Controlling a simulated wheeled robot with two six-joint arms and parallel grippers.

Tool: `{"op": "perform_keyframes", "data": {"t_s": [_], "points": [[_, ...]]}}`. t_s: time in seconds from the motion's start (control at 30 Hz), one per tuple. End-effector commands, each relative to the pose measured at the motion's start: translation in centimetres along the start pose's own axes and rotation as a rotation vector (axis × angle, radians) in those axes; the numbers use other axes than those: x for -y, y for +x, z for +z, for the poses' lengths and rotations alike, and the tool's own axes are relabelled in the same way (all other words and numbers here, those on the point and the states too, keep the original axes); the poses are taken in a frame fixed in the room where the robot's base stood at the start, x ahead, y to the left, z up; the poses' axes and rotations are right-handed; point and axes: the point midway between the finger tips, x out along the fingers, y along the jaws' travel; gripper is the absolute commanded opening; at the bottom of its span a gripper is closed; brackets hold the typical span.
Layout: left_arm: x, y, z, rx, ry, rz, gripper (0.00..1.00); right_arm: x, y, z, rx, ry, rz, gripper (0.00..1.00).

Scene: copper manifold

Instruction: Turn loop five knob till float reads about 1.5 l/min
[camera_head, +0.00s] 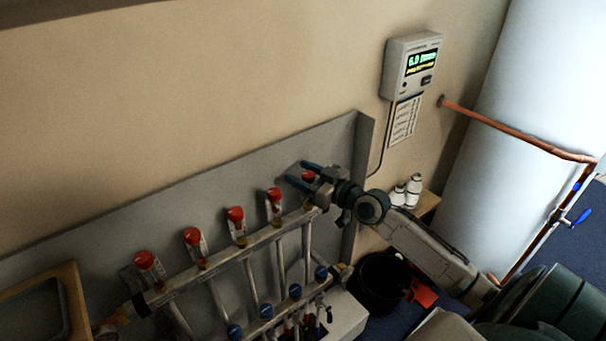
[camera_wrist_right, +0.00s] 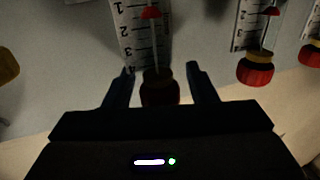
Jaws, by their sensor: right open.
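The copper manifold (camera_head: 230,258) carries a row of flow meters with red knobs. My right gripper (camera_head: 304,174) is at the rightmost knob (camera_head: 309,177), the fifth from the left. In the right wrist view, the open fingers of this gripper (camera_wrist_right: 160,86) stand on both sides of this dark, shaded knob (camera_wrist_right: 160,90); I cannot tell whether they touch it. Its red float (camera_wrist_right: 150,12) shows beside the scale (camera_wrist_right: 130,35), near the top, between the marks 1 and 2. The left gripper is not in view.
Neighbouring meter knobs (camera_wrist_right: 255,68) stand close by. Several blue caps (camera_head: 266,311) line the lower bar. A wall display (camera_head: 412,64) hangs above right. A black bucket (camera_head: 380,282) and small white bottles (camera_head: 413,190) are right of the manifold. The wall above is clear.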

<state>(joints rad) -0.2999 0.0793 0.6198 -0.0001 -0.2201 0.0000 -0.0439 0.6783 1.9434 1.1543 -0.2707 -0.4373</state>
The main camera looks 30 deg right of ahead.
Motion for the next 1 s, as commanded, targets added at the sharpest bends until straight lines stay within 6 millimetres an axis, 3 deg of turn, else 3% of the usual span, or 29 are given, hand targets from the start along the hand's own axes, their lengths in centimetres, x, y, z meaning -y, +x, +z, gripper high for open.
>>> {"op": "perform_keyframes", "data": {"t_s": [0.17,0.37,0.7,1.0], "points": [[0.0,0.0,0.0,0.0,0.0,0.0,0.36,-0.1,-0.5,0.1,0.003,-0.003,0.001,0.51],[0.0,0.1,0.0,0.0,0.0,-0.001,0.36,0.0,-2.9,0.1,0.006,-0.006,-0.003,0.51],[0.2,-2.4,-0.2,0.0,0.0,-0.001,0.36,0.0,-7.8,-0.2,0.007,-0.002,-0.002,0.51],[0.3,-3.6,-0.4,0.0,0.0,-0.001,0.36,0.0,-10.4,-0.1,0.002,0.0,-0.001,0.51]]}}
